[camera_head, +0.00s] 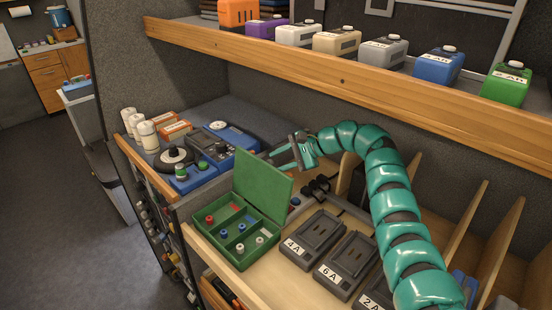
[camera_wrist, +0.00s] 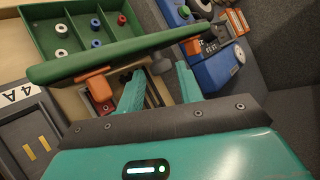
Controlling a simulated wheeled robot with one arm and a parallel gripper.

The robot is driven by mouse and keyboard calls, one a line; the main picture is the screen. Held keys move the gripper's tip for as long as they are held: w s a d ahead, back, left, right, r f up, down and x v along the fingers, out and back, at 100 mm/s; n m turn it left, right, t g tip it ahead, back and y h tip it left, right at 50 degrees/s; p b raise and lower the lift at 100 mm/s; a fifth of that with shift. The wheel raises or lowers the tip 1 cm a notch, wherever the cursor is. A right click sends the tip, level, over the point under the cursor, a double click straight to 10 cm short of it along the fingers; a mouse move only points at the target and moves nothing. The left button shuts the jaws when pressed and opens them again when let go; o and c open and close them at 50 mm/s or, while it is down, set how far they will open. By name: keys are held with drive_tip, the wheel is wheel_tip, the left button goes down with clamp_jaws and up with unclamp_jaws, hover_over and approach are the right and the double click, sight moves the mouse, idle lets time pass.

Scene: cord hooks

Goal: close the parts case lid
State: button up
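The green parts case (camera_head: 240,245) sits open on the wooden bench, with small red, blue and white parts in its compartments. Its lid (camera_head: 262,188) stands up, hinged along the back side. In the wrist view the lid (camera_wrist: 120,56) shows nearly edge-on, with the case's open tray (camera_wrist: 75,32) beyond it. My gripper (camera_head: 277,156) is behind the lid, near its upper right corner. In the wrist view the two teal fingers (camera_wrist: 160,72) are apart with nothing between them. I cannot tell whether they touch the lid.
Black charger docks, including 4A (camera_head: 311,240) and 6A (camera_head: 345,264), stand right of the case. A blue tool (camera_head: 230,148) lies behind on the left. A wooden shelf (camera_head: 320,75) with coloured jugs hangs above my arm.

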drive_tip(key=shift+x, duration=0.9)
clamp_jaws()
drive_tip(key=shift+r, duration=0.1)
